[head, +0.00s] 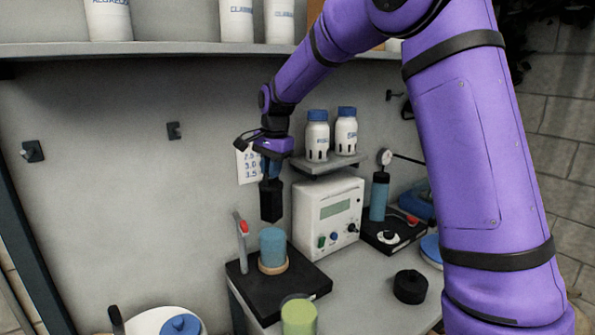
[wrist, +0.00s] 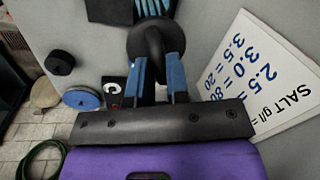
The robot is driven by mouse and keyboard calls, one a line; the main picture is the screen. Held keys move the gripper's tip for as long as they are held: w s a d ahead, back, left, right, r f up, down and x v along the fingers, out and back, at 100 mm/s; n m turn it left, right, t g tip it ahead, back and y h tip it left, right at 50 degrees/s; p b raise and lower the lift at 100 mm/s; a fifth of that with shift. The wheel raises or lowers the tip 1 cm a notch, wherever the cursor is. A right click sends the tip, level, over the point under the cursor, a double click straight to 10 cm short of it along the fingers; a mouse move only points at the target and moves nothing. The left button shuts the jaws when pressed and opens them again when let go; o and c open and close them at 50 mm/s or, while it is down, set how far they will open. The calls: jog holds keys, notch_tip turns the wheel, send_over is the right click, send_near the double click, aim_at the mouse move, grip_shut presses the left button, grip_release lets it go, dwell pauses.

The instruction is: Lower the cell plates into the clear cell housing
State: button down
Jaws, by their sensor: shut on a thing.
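The cell plates (head: 271,200) are a dark block hanging upright below my gripper (head: 270,167) in the head view. In the wrist view the blue fingers of my gripper (wrist: 158,75) are shut on the dark rounded top of the cell plates (wrist: 153,45). The clear cell housing (head: 272,245) looks like a blue-filled cylinder in a tan ring on a black base. The plates hang above it with a visible gap, roughly in line with it in the head view. Whether they are exactly centred over its mouth cannot be told.
A red-tipped upright (head: 243,228) stands left of the housing. A white control box (head: 328,212) is close on the right, with two bottles (head: 317,137) above it. A green-filled container (head: 299,316) and a black round cap (head: 410,286) are nearer. A salt chart (wrist: 262,75) is on the wall.

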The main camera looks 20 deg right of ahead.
aim_at(276, 183)
jog(key=shift+w, duration=0.5)
jog(key=shift+f, duration=8.15)
jog(key=c, duration=1)
grip_release()
jog(key=r, duration=0.7)
jog(key=s+d+r, duration=0.1)
jog(key=r, duration=0.2)
jog(key=shift+s+r, duration=0.1)
jog(key=shift+r, duration=0.25)
